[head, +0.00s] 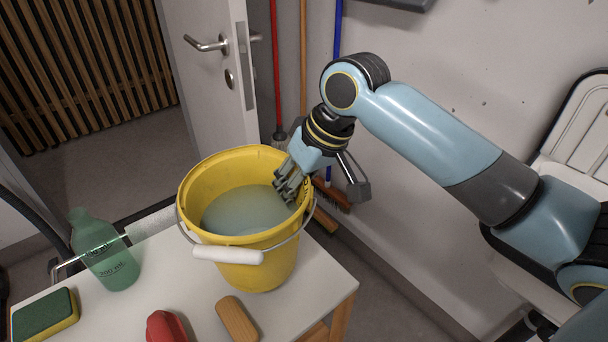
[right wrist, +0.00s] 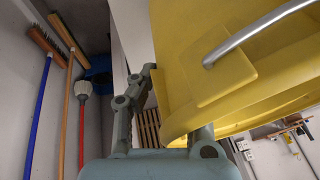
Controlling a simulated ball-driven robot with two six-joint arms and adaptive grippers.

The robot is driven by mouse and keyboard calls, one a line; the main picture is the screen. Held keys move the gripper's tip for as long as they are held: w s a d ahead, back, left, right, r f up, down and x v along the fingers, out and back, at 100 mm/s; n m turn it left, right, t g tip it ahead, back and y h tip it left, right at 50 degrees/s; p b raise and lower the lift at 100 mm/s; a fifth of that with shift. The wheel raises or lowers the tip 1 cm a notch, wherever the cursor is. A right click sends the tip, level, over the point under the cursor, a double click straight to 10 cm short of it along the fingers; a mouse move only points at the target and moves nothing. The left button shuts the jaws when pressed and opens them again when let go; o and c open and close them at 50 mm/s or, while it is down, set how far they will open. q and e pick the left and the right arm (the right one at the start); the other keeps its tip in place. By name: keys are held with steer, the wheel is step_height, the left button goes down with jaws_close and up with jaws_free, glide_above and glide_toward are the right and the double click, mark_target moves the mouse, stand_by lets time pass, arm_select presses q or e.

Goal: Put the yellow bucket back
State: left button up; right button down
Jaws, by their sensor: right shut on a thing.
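The yellow bucket (head: 265,272) is upright at the right corner of a white tabletop (head: 317,291); I cannot tell for sure whether its base touches the top. It holds pale bluish liquid (head: 246,212). Its wire handle hangs to the front with a white grip (head: 228,255). My right gripper (head: 294,184) is shut on the bucket's right rim, one finger inside the wall. In the right wrist view, the bucket (right wrist: 190,60) fills the upper right, with its wall between the fingers of my right gripper (right wrist: 168,130). My left gripper is out of view.
A green bottle (head: 103,252), a sponge (head: 44,316), a red object (head: 165,327) and a wooden brush (head: 236,319) lie or stand left and in front of the bucket. Brooms (head: 303,70) lean on the wall behind. A white door (head: 208,75) stands open.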

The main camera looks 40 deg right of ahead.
mark_target(287, 213)
steer(key=shift+w+f, duration=0.1)
steer(key=shift+f, duration=1.7)
steer(key=c, duration=1.8)
jaws_free()
steer(key=shift+f, duration=0.2)
steer(key=o, duration=0.4)
steer(key=shift+s, duration=0.2)
steer(key=shift+c, duration=0.2)
steer(key=shift+r, duration=0.1)
steer(key=p+v, duration=0.1)
steer(key=v, duration=1.1)
steer(key=shift+p, duration=0.4)
